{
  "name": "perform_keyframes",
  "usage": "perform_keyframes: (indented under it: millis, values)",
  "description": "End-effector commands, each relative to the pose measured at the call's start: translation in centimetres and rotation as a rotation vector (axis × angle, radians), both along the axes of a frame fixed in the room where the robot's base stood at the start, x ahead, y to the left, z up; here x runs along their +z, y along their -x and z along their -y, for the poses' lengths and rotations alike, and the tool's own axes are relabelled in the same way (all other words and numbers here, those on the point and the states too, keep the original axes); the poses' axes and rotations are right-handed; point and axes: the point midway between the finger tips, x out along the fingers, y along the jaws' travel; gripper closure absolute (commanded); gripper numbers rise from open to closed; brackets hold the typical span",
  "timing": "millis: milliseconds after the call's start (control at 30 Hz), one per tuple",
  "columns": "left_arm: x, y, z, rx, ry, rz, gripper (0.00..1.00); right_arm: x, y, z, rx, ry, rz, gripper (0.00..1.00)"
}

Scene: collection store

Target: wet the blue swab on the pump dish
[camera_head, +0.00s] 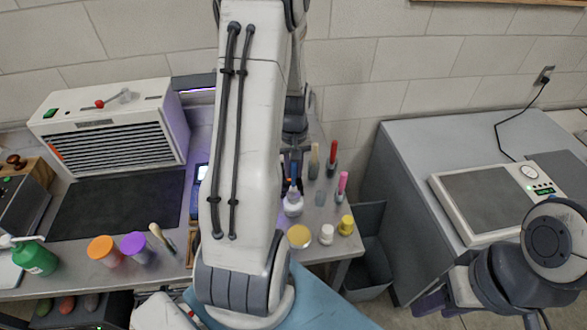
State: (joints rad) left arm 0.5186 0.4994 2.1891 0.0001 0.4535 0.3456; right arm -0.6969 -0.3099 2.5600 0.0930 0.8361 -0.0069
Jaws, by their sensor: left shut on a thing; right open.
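My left gripper (293,164) is behind my large white arm, at the back of the grey bench. It is shut on the blue swab (293,187), which points down. A white vessel, apparently the pump dish (293,206), is directly below the swab. The swab's lower end appears at the vessel's top; I cannot tell whether they touch. My arm hides part of the gripper and the bench to the left. My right gripper (435,304) is low at the right, away from the bench items, and appears open and empty.
Beige (314,160), red (332,158) and pink (342,184) handled tools stand right of the vessel. A yellow-lidded jar (299,236), a white pot (326,234) and a yellow pot (346,225) stand in front. A grey bin (368,250) is beside the bench.

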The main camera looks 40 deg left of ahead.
Motion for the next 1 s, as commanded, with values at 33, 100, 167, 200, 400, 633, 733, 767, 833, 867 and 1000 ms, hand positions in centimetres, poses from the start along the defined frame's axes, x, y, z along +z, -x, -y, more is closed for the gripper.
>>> perform_keyframes:
  millis: [33, 100, 167, 200, 400, 633, 733, 767, 833, 867, 1000]
  values:
    - [0.01, -0.02, 0.01, 0.000, 0.000, 0.000, 1.00, 0.00, 0.00, 0.00, 0.000, 0.000, 0.000, 0.56]
    - [0.01, -0.02, 0.01, 0.000, 0.000, 0.000, 1.00, 0.00, 0.00, 0.00, 0.000, 0.000, 0.000, 0.56]
    - [0.01, -0.02, 0.01, 0.000, 0.000, 0.000, 1.00, 0.00, 0.00, 0.00, 0.000, 0.000, 0.000, 0.56]
    - [0.00, -0.02, 0.01, 0.000, 0.000, 0.000, 1.00, -0.01, 0.00, 0.00, 0.000, 0.000, 0.000, 0.56]
    - [-0.18, -0.02, 0.01, 0.000, 0.000, 0.000, 1.00, -0.15, 0.00, 0.00, 0.000, 0.000, 0.000, 0.56]
    - [-0.47, -0.01, 0.00, 0.000, 0.000, 0.000, 1.00, -0.36, 0.00, 0.00, 0.000, 0.000, 0.000, 0.56]
    - [-0.60, -0.01, 0.00, 0.000, 0.000, 0.000, 1.00, -0.45, 0.00, 0.00, 0.000, 0.000, 0.000, 0.56]
    - [-0.63, -0.01, 0.00, 0.000, 0.000, 0.000, 1.00, -0.48, 0.01, 0.00, 0.000, 0.000, 0.000, 0.56]
    - [-0.72, -0.01, 0.00, 0.000, 0.000, 0.000, 1.00, -0.54, 0.00, 0.00, 0.000, 0.000, 0.000, 0.56]
    - [-0.75, -0.01, 0.00, 0.000, 0.000, 0.000, 1.00, -0.57, 0.00, 0.00, 0.000, 0.000, 0.000, 0.56]
    - [-0.92, -0.01, 0.00, 0.000, 0.000, 0.000, 1.00, -0.69, 0.00, 0.00, 0.000, 0.000, 0.000, 0.56]
